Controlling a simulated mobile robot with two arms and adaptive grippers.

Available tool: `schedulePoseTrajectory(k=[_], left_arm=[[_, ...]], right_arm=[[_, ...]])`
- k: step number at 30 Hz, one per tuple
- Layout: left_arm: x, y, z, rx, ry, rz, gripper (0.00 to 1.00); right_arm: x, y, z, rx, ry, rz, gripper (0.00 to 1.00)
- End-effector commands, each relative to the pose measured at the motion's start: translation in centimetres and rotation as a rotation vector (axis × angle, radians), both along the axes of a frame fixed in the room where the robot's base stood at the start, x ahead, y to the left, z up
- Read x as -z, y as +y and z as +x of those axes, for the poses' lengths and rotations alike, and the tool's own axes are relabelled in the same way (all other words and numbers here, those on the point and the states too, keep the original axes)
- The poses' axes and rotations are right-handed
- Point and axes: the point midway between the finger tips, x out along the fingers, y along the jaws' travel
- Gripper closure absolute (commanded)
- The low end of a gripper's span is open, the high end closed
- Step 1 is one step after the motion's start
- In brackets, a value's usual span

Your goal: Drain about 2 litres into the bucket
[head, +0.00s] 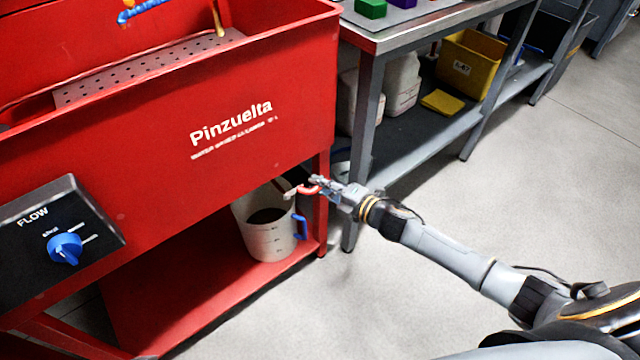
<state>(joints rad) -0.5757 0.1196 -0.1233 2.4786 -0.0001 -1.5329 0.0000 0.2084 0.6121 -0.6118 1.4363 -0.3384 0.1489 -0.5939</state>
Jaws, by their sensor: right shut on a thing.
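A pale grey bucket (270,240) with a blue handle and dark graduation marks stands upright on the red lower shelf of the parts washer (180,150). Its inside looks dark; I cannot tell the liquid level. A red lever (307,190) sits just above the bucket's right rim, under the washer's tank, by the right front leg. My right gripper (320,184) is shut on this lever. The outlet beside it is mostly in shadow, and I cannot make out any flow. My left gripper is not in view.
A black FLOW panel with a blue knob (65,248) is on the washer's front at left. A metal workbench (400,35) stands to the right, with a yellow bin (470,65) and white jugs (402,85) on its lower shelf. The grey floor at right is clear.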

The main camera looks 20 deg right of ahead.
Motion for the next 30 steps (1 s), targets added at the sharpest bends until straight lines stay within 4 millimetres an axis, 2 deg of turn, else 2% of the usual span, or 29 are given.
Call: schedulePoseTrajectory(k=[7,8,11,23,26,30], left_arm=[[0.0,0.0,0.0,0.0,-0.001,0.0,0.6],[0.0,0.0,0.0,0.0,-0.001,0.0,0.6],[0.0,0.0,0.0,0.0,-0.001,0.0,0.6],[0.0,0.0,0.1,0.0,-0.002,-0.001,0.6],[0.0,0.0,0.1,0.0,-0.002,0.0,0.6],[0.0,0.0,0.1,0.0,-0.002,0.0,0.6]], right_arm=[[0.2,0.0,-0.1,-0.002,0.002,-0.004,1.0],[0.2,0.0,-0.1,-0.002,0.002,-0.004,0.82],[0.2,0.0,-0.1,-0.001,0.002,-0.004,0.62],[0.0,-0.4,-0.5,0.001,0.001,-0.002,0.62],[-0.1,-1.0,-1.7,0.0,0.003,-0.003,0.62],[-0.6,-2.5,-4.3,0.0,0.005,-0.004,0.62]])
